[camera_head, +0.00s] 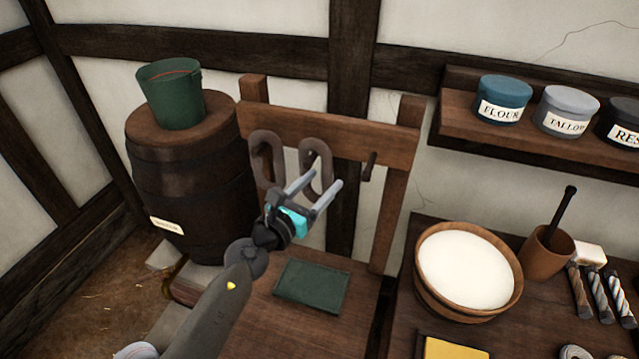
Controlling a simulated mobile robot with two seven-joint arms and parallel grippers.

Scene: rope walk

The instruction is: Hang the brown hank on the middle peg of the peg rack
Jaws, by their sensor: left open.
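The peg rack (395,144) is a wooden frame against the back wall. Two similar dark brown-grey hanks hang on it as long loops. One hank (256,160) is at the left peg. The other hank (317,143) is at the middle position, its top around the peg there; I cannot tell the two apart by colour. The right peg (369,166) is bare. My left gripper (322,180) is open, its fingertips in front of the lower part of the middle hank and hiding some of it. Contact cannot be told. My right gripper is out of view.
A barrel (190,185) with a green bucket (172,95) stands left of the rack. A green cloth (312,286) lies below it. At right, a table holds a bowl of white stuff (465,270), a mortar (546,252) and rope pieces (597,297). A shelf (450,120) holds labelled tins.

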